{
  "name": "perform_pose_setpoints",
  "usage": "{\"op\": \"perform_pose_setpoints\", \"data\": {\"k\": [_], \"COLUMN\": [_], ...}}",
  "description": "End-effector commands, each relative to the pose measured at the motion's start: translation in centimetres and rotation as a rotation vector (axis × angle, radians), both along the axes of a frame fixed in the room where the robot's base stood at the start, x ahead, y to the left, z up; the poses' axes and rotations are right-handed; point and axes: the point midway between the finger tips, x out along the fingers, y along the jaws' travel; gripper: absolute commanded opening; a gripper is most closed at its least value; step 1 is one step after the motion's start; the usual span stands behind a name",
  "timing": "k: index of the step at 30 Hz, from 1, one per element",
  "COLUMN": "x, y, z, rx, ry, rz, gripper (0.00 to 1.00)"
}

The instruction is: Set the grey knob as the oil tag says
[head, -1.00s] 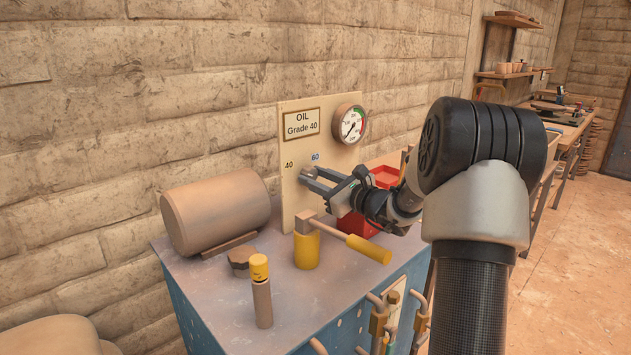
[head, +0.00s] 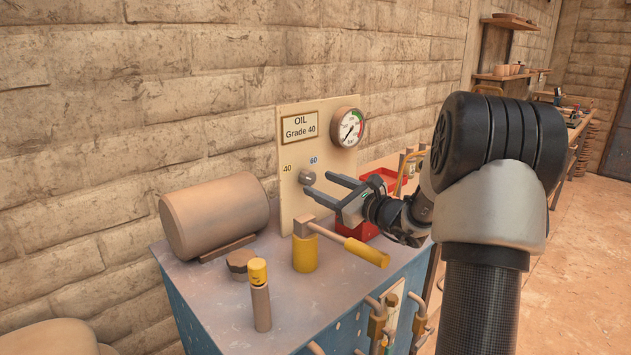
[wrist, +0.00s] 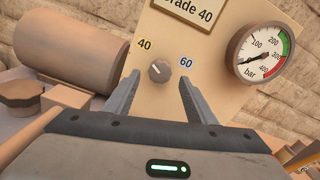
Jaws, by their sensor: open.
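The grey knob (head: 307,178) sits on the upright cream panel (head: 291,206), below the oil tag (head: 299,127), which reads "OIL Grade 40". It also shows in the wrist view (wrist: 159,71), with the 40 mark (wrist: 145,44) to its upper left and the 60 mark (wrist: 186,62) to its right. A mark on the knob's face appears to point up-left, toward 40. My gripper (head: 318,183) is open and empty, its fingers pointing at the panel just in front of the knob, apart from it. In the wrist view the knob appears between the fingertips.
A pressure gauge (head: 348,128) is on the panel's upper right. A yellow-handled lever (head: 367,251) stands close below my gripper. A brown cylinder (head: 215,213) lies at left, a yellow-capped post (head: 260,296) stands in front, and a red tray (head: 362,226) is behind the gripper.

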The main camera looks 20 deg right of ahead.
Motion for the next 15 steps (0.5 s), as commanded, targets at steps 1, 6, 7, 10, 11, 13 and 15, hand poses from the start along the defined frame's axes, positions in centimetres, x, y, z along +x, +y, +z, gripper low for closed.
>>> {"op": "perform_pose_setpoints", "data": {"k": [1, 6, 7, 10, 11, 13, 15], "x": [-1.3, -5.2, -5.9, -8.1, -8.6, -9.8, -10.8], "y": [-0.7, -2.3, -2.6, -3.4, -3.6, -4.1, -4.5], "z": [0.2, 0.2, 0.2, 0.2, 0.2, 0.1, 0.1], "rx": [-0.001, 0.001, 0.002, 0.001, 0.000, 0.001, 0.001], "ry": [0.002, 0.003, 0.002, 0.001, 0.002, 0.001, 0.001], "rz": [-0.005, -0.005, -0.004, -0.004, -0.004, -0.004, -0.002], "gripper": [0.50, 0.50, 0.50, 0.50, 0.50, 0.50, 0.50]}}
